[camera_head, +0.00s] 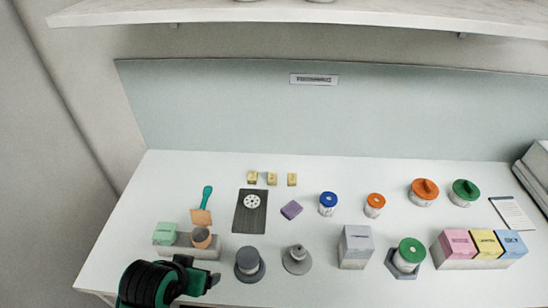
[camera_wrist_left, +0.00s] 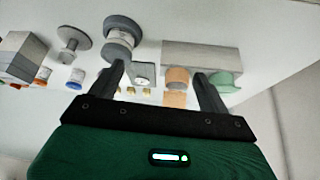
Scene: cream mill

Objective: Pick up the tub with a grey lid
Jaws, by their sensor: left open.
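The tub with a grey lid (camera_head: 248,257) stands on a grey round base near the front of the table, left of centre. In the left wrist view the tub (camera_wrist_left: 119,41) appears at upper left, seemingly upside down, beyond one finger. My left gripper (camera_head: 211,281) is at the table's front left, to the left of the tub and apart from it. Its two fingers (camera_wrist_left: 158,72) are spread, with nothing held between them. My right gripper is not in view.
A grey spindle stand (camera_head: 297,260) is right of the tub. A grey box (camera_head: 356,246) and a green-lidded tub (camera_head: 409,254) stand farther right.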

